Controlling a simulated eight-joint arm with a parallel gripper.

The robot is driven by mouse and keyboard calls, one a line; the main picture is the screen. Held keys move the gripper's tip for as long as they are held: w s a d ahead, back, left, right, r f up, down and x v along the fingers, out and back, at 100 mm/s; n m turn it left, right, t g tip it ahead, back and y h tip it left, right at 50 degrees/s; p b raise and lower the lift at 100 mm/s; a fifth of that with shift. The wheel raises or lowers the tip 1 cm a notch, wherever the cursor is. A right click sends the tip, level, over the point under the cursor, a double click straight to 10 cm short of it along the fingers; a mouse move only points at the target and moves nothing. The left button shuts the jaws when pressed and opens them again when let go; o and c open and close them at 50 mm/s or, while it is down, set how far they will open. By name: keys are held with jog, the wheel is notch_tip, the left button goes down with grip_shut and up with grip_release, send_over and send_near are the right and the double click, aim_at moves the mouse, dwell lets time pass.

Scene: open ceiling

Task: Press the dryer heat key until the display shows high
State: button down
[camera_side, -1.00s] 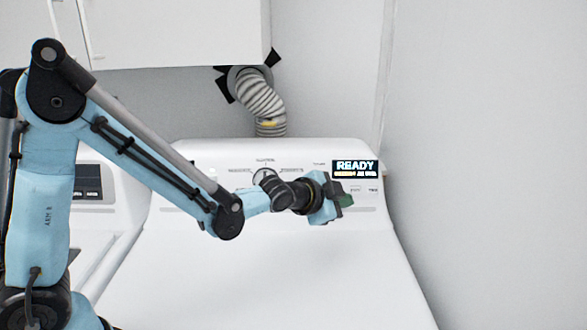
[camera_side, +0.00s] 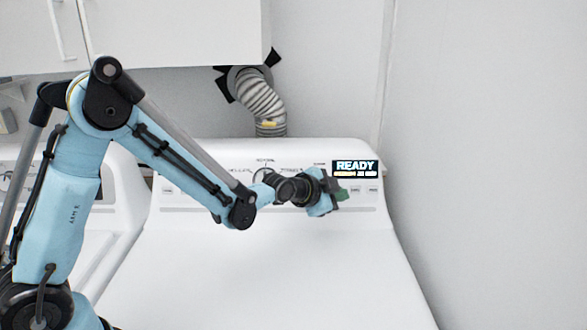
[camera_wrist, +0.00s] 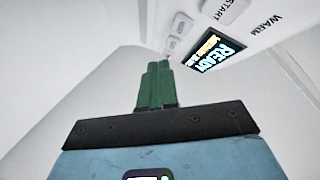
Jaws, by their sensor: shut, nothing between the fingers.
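The white dryer (camera_side: 275,260) has a control panel along its back. The lit display (camera_side: 355,168) at the panel's right reads READY, with a small unclear line under it; the display also shows tilted in the wrist view (camera_wrist: 210,50). My gripper (camera_side: 341,194) has its green fingers shut together and empty, just below and left of the display. In the wrist view the fingertips (camera_wrist: 158,64) point toward small pale keys (camera_wrist: 178,24). I cannot tell which is the heat key, nor whether the fingers touch the panel. A START key (camera_wrist: 232,10) and the word WARM show nearby.
A dial (camera_side: 262,175) sits on the panel behind my wrist. A ribbed duct (camera_side: 261,98) rises behind the dryer. A white cabinet (camera_side: 180,35) hangs above left. A bare wall stands close on the right. The dryer's top is clear.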

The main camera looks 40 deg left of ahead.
jog(key=shift+w+a+f, duration=0.25)
jog(key=shift+w+a, duration=0.25)
jog(key=shift+w+a+f, duration=0.25)
jog(key=shift+w+a, duration=0.2)
dwell(1.5)
jog(key=shift+w+a+f, duration=0.15)
jog(key=shift+w+a, duration=0.1)
jog(key=shift+w+a+f, duration=0.1)
jog(key=shift+w+a, duration=0.15)
jog(key=shift+w, duration=0.05)
dwell(0.8)
dwell(0.4)
jog(key=shift+s+d+r, duration=0.25)
jog(key=shift+s+d, duration=0.3)
jog(key=shift+s, duration=0.05)
jog(key=s+d, duration=0.1)
jog(key=s+d+r, duration=0.1)
jog(key=s+d, duration=0.1)
jog(key=shift+s+d+r, duration=0.15)
jog(key=shift+r, duration=0.25)
